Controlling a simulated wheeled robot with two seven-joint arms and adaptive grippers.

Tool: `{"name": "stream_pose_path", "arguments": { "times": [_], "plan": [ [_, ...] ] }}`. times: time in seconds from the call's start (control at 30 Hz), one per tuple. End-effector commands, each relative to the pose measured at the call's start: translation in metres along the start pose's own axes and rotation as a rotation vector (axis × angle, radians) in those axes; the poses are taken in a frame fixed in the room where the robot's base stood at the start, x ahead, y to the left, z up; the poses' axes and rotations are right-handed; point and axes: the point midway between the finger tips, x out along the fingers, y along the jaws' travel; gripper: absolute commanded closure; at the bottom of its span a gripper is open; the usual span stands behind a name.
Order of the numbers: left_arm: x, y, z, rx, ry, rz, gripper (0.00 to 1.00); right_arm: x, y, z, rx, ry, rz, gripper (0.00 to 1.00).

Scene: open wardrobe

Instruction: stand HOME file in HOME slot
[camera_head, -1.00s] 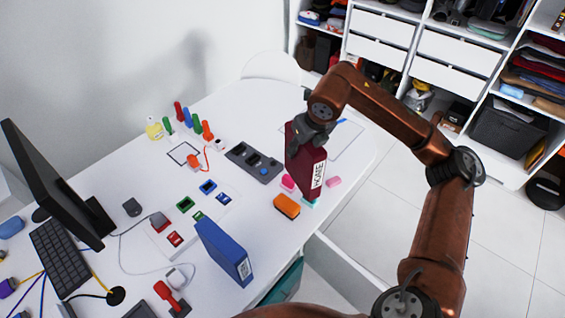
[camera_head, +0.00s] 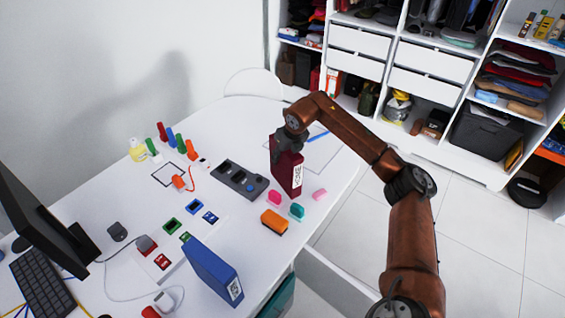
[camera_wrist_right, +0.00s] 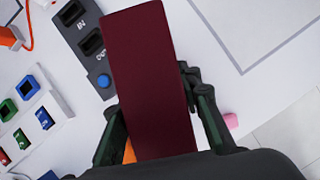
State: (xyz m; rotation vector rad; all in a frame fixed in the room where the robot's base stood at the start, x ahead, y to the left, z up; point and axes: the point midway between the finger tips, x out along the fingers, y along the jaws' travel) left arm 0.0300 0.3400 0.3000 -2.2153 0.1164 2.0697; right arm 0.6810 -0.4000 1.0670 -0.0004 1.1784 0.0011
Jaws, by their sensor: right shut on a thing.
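The maroon file (camera_head: 283,165), with a white label on its spine that seems to read HOME, is upright at the table's right side, beside the grey block. My right gripper (camera_head: 292,136) is shut on its top edge. In the right wrist view the file (camera_wrist_right: 148,75) sits between the two fingers (camera_wrist_right: 155,118). I cannot tell whether its bottom touches the table. I cannot make out a slot marked HOME. The grey block (camera_head: 226,180) has dark openings; the wrist view shows the word IN beside one (camera_wrist_right: 72,12). My left gripper is not in view.
A blue file (camera_head: 205,266) stands at the table's front edge. Orange (camera_head: 274,222), pink (camera_head: 319,194) and teal (camera_head: 297,212) small items lie near the maroon file. A monitor (camera_head: 35,220) is at left. The open wardrobe (camera_head: 415,90) stands behind the table, with floor between.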

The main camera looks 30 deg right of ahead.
Motion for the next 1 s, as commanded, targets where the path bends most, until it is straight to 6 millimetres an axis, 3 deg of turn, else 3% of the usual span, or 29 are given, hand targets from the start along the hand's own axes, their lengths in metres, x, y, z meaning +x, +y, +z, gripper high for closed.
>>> {"name": "stream_pose_path", "arguments": {
  "times": [0.2, 0.57, 0.6, 0.8, 1.0],
  "plan": [
    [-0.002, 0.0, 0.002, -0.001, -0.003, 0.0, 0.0, 0.027, 0.0, -0.011, 0.0, 0.0, 0.001, 1.0],
    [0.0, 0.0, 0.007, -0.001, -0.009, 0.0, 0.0, 0.031, 0.0, -0.013, 0.0, -0.001, 0.0, 1.0],
    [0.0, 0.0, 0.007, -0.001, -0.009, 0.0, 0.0, 0.031, 0.0, -0.013, 0.0, 0.001, 0.0, 0.65],
    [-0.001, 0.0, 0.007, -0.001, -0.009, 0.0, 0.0, 0.03, 0.0, -0.013, 0.0, 0.001, 0.0, 0.52],
    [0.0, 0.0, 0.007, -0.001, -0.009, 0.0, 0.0, 0.03, 0.0, -0.013, 0.0, 0.001, 0.0, 0.51]
  ]
}}
